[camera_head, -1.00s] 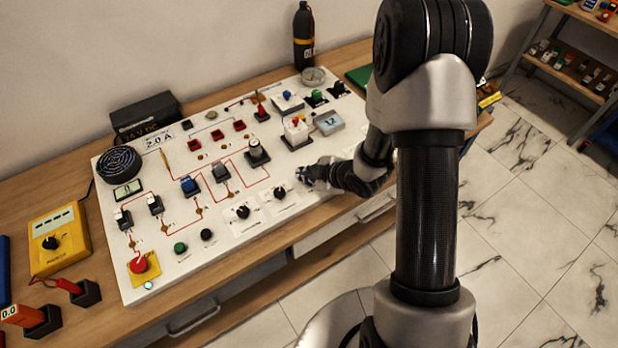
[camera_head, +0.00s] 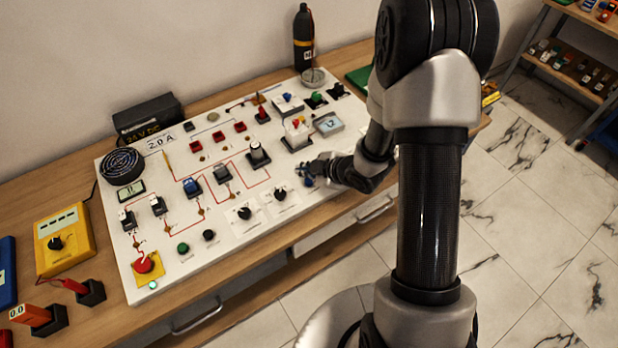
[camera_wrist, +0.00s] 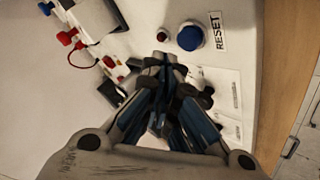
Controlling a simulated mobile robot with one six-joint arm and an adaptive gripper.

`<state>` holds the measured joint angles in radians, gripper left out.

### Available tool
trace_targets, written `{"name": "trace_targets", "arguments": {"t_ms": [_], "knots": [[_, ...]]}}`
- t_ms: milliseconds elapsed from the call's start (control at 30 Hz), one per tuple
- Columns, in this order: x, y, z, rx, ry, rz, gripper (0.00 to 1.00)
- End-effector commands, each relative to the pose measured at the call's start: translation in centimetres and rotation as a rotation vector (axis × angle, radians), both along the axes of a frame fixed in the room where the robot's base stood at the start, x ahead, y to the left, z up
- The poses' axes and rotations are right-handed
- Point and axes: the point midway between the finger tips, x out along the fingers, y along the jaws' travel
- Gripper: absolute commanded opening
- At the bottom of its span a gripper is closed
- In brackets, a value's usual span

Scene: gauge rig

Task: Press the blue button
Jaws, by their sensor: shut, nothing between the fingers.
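The blue button (camera_wrist: 190,37) is a round cap in a pale ring, beside a RESET label (camera_wrist: 217,33) in the wrist view. In the head view a small blue spot by the fingertips looks like this button (camera_head: 308,182), partly hidden. My gripper (camera_wrist: 164,64) is shut and empty. In the wrist view its tips lie just below and left of the button, apart from it in the picture. In the head view my gripper (camera_head: 304,169) is low over the panel's right front part. I cannot tell its exact height.
The white panel (camera_head: 165,275) carries several switches, knobs and wires. A small dark red part (camera_wrist: 162,34) sits left of the blue button. Two black knobs (camera_head: 280,194) (camera_head: 244,212) are left of my gripper. A yellow meter (camera_head: 62,240) stands at the far left.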

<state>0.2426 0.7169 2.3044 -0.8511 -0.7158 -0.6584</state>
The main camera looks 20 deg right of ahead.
Motion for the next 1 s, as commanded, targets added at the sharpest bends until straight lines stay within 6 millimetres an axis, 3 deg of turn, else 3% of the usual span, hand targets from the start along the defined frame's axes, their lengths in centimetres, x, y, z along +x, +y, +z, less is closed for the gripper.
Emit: {"name": "trace_targets", "arguments": {"t_ms": [367, 1000], "knots": [[0.0, 0.0, 4.1, -0.001, -0.001, 0.0, 0.0], [0.0, 0.0, 4.1, -0.001, 0.0, 0.001, 0.0]]}}
